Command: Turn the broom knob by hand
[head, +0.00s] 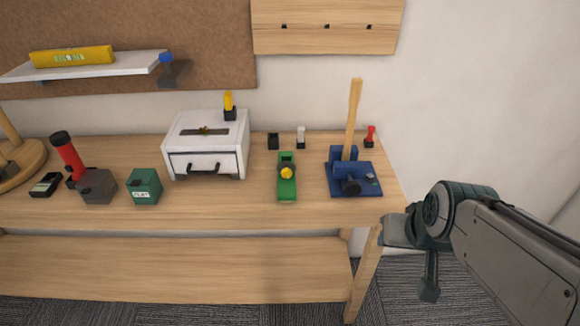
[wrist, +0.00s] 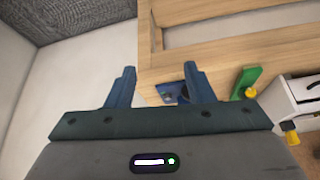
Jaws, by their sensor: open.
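The blue stand (head: 340,182) sits at the right end of the workbench, with an upright wooden broom handle (head: 354,110) held in it. A dark knob (head: 351,187) is on the front of the stand, and a small grey part is at its right. In the wrist view, part of the blue stand (wrist: 165,92) shows beyond my right-hand finger, which hides some of it; the knob is not clear there. My gripper (wrist: 158,78) is open, with nothing between its fingers. In the head view, my arm is right of the bench end, apart from the stand; the fingers are not clear.
Further left are a white drawer box (head: 206,162), a dark green box (head: 144,187) and a red flashlight (head: 67,155). A small red switch (head: 370,136) is behind the stand.

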